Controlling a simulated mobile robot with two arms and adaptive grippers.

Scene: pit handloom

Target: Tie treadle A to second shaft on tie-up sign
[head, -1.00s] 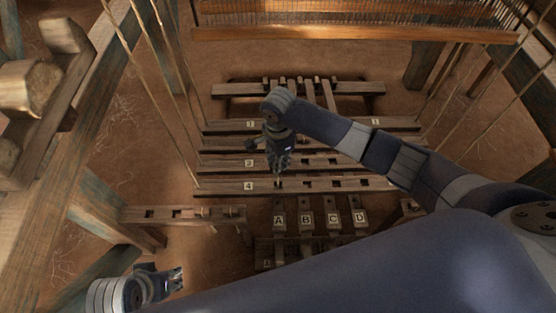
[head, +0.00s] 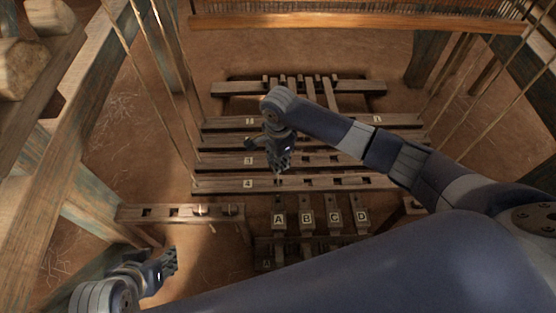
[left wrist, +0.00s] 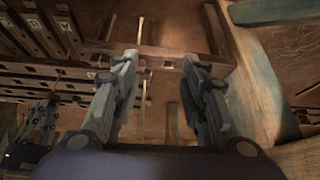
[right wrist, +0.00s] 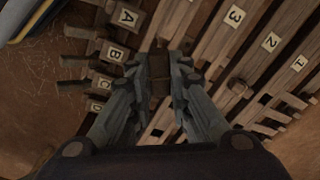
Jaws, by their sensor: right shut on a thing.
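Treadles A (head: 279,219), B, C and D lie side by side at the front; they also show in the right wrist view, with A at its top (right wrist: 127,17). Beyond them run the numbered lams: 4 (head: 330,182), 3 (head: 345,159) and 1 (head: 222,124). Label 2 is behind my right arm in the head view but shows in the right wrist view (right wrist: 270,42). My right gripper (head: 280,172) is above lams 3 and 4, in line with treadle A, shut on a brown piece (right wrist: 159,72). My left gripper (head: 174,260) is open and empty at the lower left.
A slotted wooden rail (head: 170,213) with two pegs stands left of the treadles, close to my left gripper. Hanging cords (head: 163,95) and a loom post (head: 55,150) are at left. The reed beam (head: 350,28) crosses the back.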

